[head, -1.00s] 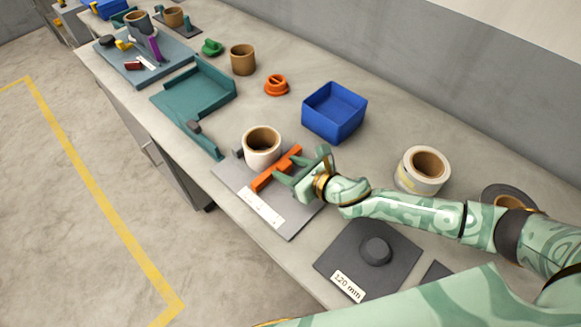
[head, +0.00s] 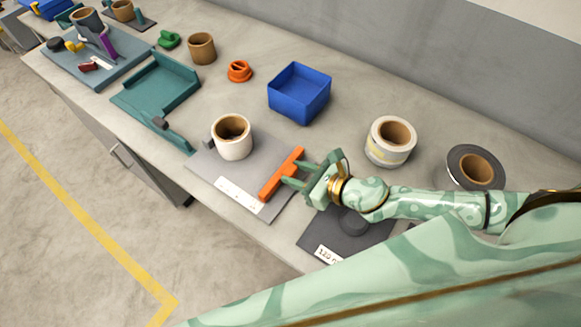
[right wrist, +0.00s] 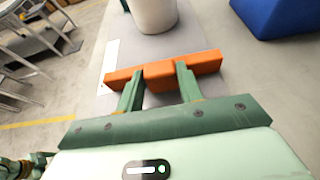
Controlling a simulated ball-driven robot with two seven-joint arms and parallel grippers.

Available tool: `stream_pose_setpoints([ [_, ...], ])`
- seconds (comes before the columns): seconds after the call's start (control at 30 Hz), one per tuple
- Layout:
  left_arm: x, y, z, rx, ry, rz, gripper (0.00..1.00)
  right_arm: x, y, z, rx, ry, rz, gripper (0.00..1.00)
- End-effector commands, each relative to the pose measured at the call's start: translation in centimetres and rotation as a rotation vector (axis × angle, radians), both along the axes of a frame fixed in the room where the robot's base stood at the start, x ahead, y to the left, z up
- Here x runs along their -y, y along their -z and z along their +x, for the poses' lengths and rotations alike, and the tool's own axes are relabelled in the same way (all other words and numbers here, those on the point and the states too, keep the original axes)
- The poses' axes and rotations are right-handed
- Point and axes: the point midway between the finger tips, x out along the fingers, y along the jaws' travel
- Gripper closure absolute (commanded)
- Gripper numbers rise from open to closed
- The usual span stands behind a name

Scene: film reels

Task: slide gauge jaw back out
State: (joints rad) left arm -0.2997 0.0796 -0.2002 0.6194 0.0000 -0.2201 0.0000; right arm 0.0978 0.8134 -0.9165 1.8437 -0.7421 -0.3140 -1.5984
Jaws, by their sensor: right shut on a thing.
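The orange gauge jaw (head: 283,174) lies across the grey gauge plate (head: 213,166), on its right part. It also shows in the right wrist view (right wrist: 205,63). A white reel with a brown core (head: 233,140) stands upright on the plate, left of the jaw, with a clear gap between them. My right gripper (head: 290,170) reaches in from the right and is shut on the middle of the jaw; both green fingers (right wrist: 159,82) meet it in the right wrist view. A white scale strip (head: 240,196) runs along the plate's front. My left gripper is not in view.
A blue bin (head: 299,94) stands behind the plate. A white roll (head: 390,141) and a dark reel (head: 474,168) stand to the right. A dark 120 mm pad (head: 345,235) lies under my right arm. A teal tray (head: 157,90) lies left.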

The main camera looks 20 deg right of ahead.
Motion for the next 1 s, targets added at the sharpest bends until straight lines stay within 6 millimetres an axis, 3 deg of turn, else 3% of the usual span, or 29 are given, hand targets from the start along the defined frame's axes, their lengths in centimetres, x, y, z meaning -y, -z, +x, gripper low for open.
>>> stream_pose_setpoints([
  [0.1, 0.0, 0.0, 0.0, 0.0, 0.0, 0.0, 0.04, 0.1, 0.1, -0.1, -0.003, 0.0, -0.003, 1.0],
  [0.13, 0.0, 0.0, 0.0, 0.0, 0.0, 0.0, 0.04, 0.1, 0.1, -0.1, -0.003, 0.0, -0.003, 0.61],
  [0.2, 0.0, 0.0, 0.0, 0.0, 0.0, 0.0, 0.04, 0.1, 0.1, -0.1, -0.003, 0.0, -0.003, 0.42],
  [0.73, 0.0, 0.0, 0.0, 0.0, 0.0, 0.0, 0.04, 0.3, 0.0, -0.4, -0.003, 0.001, -0.003, 0.42],
  [0.87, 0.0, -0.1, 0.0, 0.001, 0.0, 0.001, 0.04, 1.3, -0.7, -1.9, -0.004, 0.001, -0.004, 0.42],
  [1.0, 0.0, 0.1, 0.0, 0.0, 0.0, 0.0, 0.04, 3.1, -2.0, -4.9, -0.007, -0.003, -0.006, 0.42],
])
